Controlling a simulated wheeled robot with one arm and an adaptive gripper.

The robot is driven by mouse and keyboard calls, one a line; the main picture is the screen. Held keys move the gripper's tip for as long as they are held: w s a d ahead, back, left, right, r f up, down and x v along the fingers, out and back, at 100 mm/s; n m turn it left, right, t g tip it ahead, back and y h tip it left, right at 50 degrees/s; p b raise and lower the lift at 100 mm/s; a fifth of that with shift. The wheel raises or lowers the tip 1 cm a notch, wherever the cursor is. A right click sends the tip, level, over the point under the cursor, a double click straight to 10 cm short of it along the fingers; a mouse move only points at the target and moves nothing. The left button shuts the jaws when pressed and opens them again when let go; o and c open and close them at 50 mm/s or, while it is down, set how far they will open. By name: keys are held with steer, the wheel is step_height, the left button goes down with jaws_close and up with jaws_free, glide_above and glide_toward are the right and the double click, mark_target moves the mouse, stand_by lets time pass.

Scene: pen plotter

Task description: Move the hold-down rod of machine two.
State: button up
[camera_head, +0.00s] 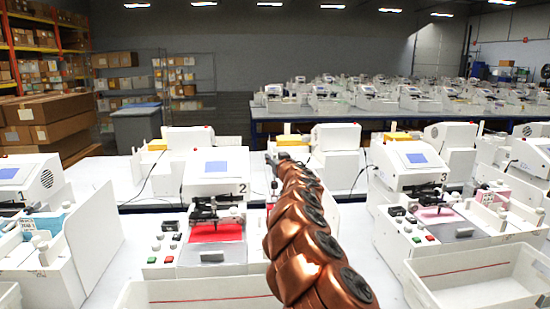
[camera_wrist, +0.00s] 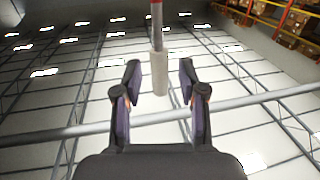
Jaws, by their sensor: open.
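Machine two (camera_head: 215,176) is a white plotter with a blue screen and a "2" on its front, left of centre in the head view. A dark pen carriage with thin bars and grey knobs (camera_head: 205,209) sits above its red sheet (camera_head: 214,233). I cannot single out the hold-down rod there. My copper arm covers the machine's right side. In the wrist view my gripper (camera_wrist: 160,88) is open, its fingers apart, facing the ceiling. A pale cylinder (camera_wrist: 159,72) on a thin red and grey bar shows between the fingers; I cannot tell how near it is.
Machine three (camera_head: 410,168) stands to the right and machine one (camera_head: 25,182) to the left. White bins (camera_head: 470,297) line the front edge. A second row of machines stands close behind. Buttons (camera_head: 160,247) sit at machine two's front left.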

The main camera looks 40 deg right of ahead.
steer(key=shift+w+d, duration=0.1)
stand_by(0.3)
jaws_close()
stand_by(0.5)
